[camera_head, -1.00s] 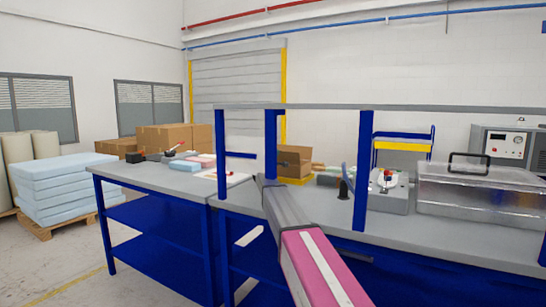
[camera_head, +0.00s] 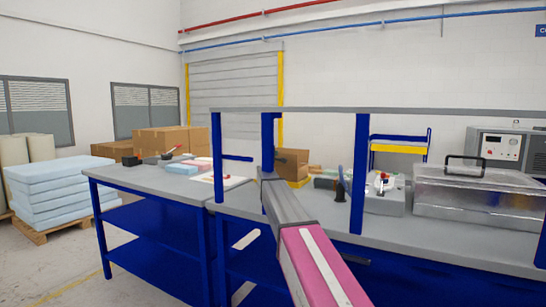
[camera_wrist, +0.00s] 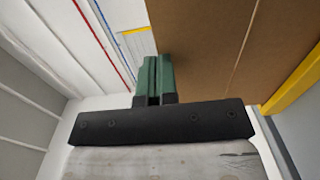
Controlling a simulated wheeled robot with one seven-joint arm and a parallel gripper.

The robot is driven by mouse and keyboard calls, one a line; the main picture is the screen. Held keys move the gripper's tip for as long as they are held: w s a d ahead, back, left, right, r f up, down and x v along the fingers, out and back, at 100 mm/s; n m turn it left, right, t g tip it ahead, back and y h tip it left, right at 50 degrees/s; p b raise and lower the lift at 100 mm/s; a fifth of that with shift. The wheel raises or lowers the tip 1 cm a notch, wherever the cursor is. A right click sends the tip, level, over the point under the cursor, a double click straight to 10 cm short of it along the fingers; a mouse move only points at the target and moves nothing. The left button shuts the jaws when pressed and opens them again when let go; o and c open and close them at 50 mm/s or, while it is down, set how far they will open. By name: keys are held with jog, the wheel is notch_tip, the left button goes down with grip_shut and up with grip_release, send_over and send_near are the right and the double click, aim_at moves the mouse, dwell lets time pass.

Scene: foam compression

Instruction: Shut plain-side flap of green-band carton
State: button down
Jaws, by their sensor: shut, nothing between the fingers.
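A brown cardboard carton (camera_head: 294,161) stands on the far part of the bench in the head view, partly behind a blue post. A green band is not visible on it, and I cannot tell how each flap stands. In the wrist view a broad brown cardboard face (camera_wrist: 210,45) with a thin seam line fills the upper right. My gripper (camera_wrist: 153,62) has green fingers, shut together and empty, with the cardboard close beside them on the right. I cannot tell whether they touch it. In the head view my gripper is not clearly visible.
A yellow edge (camera_wrist: 295,80) runs beside the cardboard in the wrist view. Blue bench posts (camera_head: 360,175) stand near my arm. A black upright item (camera_head: 340,190), a grey device (camera_head: 384,199) and a clear-sided metal box (camera_head: 478,195) stand right of the carton.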

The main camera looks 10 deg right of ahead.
aim_at(281, 155)
jog(key=w+d+g+y, duration=0.1)
jog(key=w+g+y, duration=0.1)
jog(key=g, duration=0.1)
jog(key=w+d+f+g+y, duration=0.1)
jog(key=w+d+g+y, duration=0.1)
jog(key=w+g+y, duration=0.1)
jog(key=w+d+f+g+y, duration=0.1)
jog(key=w+d+g+y, duration=0.1)
jog(key=g, duration=0.3)
jog(key=shift+w+d+f+y, duration=0.1)
jog(key=shift+w+f+y, duration=0.15)
jog(key=shift+y, duration=0.25)
jog(key=shift+f, duration=0.25)
jog(key=shift+x, duration=1.25)
jog(key=shift+w+d+f, duration=0.1)
jog(key=shift+d, duration=0.1)
jog(key=shift+r, duration=0.85)
